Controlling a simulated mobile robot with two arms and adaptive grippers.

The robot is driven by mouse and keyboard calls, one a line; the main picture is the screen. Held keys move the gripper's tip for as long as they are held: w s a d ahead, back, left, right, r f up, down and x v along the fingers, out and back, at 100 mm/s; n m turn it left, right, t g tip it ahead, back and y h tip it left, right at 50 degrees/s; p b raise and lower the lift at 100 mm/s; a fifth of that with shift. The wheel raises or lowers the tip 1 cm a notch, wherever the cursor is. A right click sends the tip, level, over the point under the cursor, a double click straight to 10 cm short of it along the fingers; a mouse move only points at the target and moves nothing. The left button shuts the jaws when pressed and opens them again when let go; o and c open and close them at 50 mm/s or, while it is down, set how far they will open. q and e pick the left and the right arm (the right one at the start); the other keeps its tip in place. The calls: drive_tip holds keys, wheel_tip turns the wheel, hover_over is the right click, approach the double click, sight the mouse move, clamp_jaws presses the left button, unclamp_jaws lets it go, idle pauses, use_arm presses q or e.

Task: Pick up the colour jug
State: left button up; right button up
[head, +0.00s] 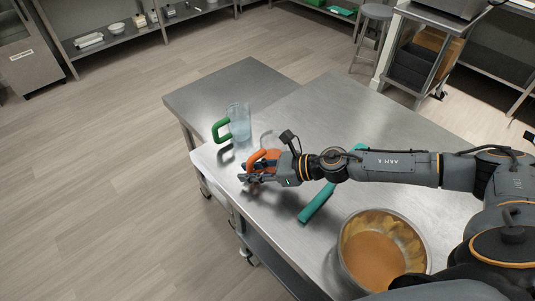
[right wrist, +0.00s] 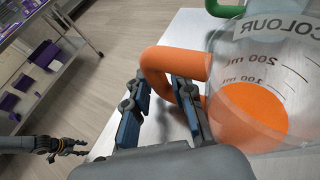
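The colour jug (right wrist: 245,115) is clear, marked COLOUR, with orange liquid inside and a thick orange handle (right wrist: 172,58). It stands upright on the steel table. In the head view its orange handle (head: 262,157) shows beside my right gripper (head: 247,181), and my gripper and wrist hide part of the jug. In the right wrist view my right gripper (right wrist: 160,108) is open, its two fingers apart at the handle; I cannot tell whether they touch it. My left gripper (right wrist: 84,148) shows small at the lower left, open and empty.
A clear jug with a green handle (head: 240,124) stands behind the colour jug. A teal-handled tool (head: 316,203) lies under my right arm. A metal bowl (head: 424,238) with orange contents stands at the front right. The table's back (head: 290,100) is clear.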

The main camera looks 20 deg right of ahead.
drive_tip(key=shift+c, duration=0.2)
clamp_jaws()
wheel_tip(320, 180, up, 10)
drive_tip(key=p, duration=0.4)
idle(0.7)
